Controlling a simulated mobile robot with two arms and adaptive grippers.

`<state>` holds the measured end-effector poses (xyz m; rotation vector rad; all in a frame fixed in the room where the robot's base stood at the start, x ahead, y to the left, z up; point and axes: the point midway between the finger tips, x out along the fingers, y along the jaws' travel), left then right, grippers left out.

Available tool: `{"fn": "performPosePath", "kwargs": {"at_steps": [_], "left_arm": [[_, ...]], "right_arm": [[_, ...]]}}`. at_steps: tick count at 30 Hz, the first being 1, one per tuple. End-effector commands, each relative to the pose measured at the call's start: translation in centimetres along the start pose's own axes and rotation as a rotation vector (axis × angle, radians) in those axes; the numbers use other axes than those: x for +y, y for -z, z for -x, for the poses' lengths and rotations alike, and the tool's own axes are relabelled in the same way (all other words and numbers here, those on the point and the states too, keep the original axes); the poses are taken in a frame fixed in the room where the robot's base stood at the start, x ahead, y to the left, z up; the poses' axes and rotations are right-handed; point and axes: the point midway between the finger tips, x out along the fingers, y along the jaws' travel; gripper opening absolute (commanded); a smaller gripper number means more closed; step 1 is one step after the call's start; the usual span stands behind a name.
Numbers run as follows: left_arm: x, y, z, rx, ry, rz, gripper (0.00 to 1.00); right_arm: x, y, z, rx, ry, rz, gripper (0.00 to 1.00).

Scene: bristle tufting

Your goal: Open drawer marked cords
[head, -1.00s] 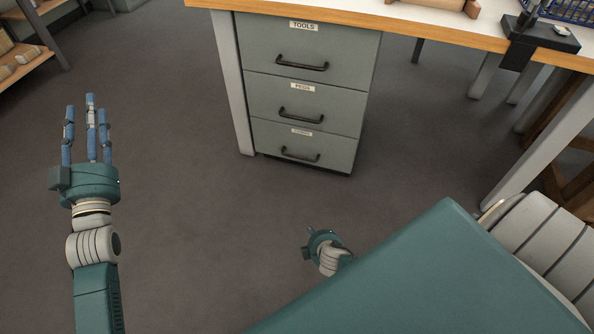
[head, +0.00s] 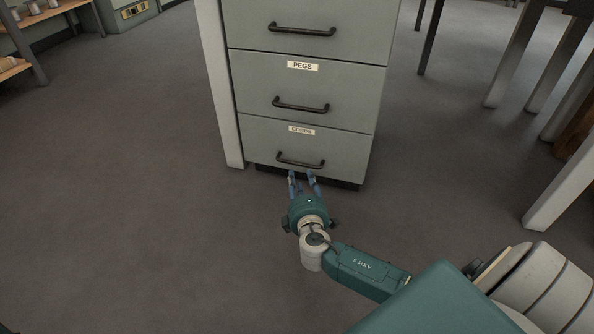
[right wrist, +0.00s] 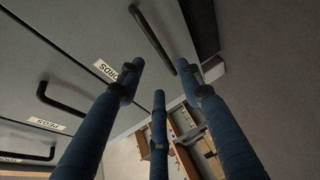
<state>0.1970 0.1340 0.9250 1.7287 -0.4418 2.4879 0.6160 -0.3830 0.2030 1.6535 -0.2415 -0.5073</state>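The drawer marked CORDS (head: 258,143) is the lowest in the grey cabinet and is shut flush. Its dark bar handle (head: 301,162) runs across the front under the label. My right gripper (head: 302,175) is just in front of and below this handle, fingers pointing at it. In the right wrist view its three blue fingers (right wrist: 160,76) are spread open and empty. The handle also shows there (right wrist: 152,38), just beyond the fingertips; I cannot tell whether they touch it. My left gripper is not in the head view.
Above is the PEGS drawer (head: 345,88), with another drawer (head: 345,15) over it, both shut. A pale table leg (head: 213,80) stands at the cabinet's left side. The floor (head: 120,200) in front is clear. More legs stand at right.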

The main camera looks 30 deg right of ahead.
Motion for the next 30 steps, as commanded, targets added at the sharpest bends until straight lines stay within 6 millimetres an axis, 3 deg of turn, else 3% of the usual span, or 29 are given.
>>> {"fn": "performPosePath", "kwargs": {"at_steps": [9,15,27,30], "left_arm": [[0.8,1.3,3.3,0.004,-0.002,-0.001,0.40],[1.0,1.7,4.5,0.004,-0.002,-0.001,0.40],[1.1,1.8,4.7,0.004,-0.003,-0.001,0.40],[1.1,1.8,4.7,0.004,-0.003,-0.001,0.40]], "right_arm": [[-0.4,0.0,-6.2,0.000,-0.002,0.001,0.36],[-0.3,0.0,-8.7,0.000,0.000,0.000,0.36],[-0.1,0.0,-9.4,0.000,0.003,0.000,0.36],[-0.1,0.0,-9.4,0.000,0.003,0.000,0.18]]}}
